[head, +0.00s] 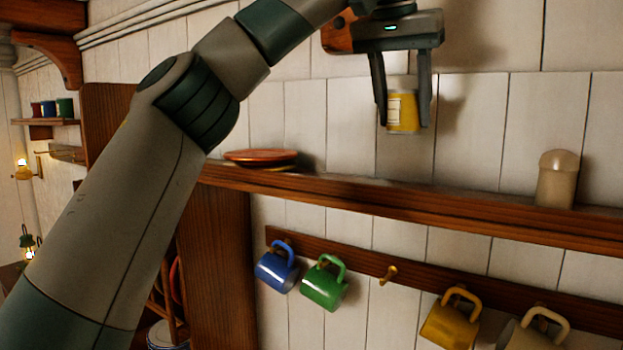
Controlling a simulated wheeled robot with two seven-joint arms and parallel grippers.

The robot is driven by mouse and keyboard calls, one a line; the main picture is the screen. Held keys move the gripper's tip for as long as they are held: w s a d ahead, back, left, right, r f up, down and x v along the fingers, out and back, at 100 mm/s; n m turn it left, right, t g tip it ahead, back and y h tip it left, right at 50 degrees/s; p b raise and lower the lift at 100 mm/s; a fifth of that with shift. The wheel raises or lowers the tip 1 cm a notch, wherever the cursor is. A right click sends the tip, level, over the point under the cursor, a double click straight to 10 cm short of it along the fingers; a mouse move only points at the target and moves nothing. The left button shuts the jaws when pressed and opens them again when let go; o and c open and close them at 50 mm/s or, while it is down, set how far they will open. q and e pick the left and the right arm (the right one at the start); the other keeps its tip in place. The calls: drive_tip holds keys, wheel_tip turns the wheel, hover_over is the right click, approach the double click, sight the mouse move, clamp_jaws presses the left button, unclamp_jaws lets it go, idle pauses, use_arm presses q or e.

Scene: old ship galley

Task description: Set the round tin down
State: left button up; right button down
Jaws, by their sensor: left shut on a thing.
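The round tin (404,112) is yellow with a pale label and a light top band. My left gripper (404,112) points down and is shut on the tin, one finger on each side. The tin hangs upright in front of the white plank wall, above the wooden shelf (400,199), with a visible gap between its base and the shelf. My right gripper is not in view.
Stacked plates (260,157) lie on the shelf at left and a beige shaker (557,180) stands at right. The shelf between them is clear. Below hang a blue mug (276,268), a green mug (323,285), a yellow mug (449,322) and a beige mug (533,333), with an empty hook (388,275).

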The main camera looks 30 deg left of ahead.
use_arm(q)
drive_tip(key=shift+s, duration=0.1)
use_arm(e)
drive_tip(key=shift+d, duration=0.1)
use_arm(q)
drive_tip(key=shift+f, duration=0.4)
wheel_tip(320, 180, down, 4)
drive_tip(key=shift+a+f+p, duration=0.1)
drive_tip(key=shift+p, duration=0.45)
drive_tip(key=shift+f, duration=0.6)
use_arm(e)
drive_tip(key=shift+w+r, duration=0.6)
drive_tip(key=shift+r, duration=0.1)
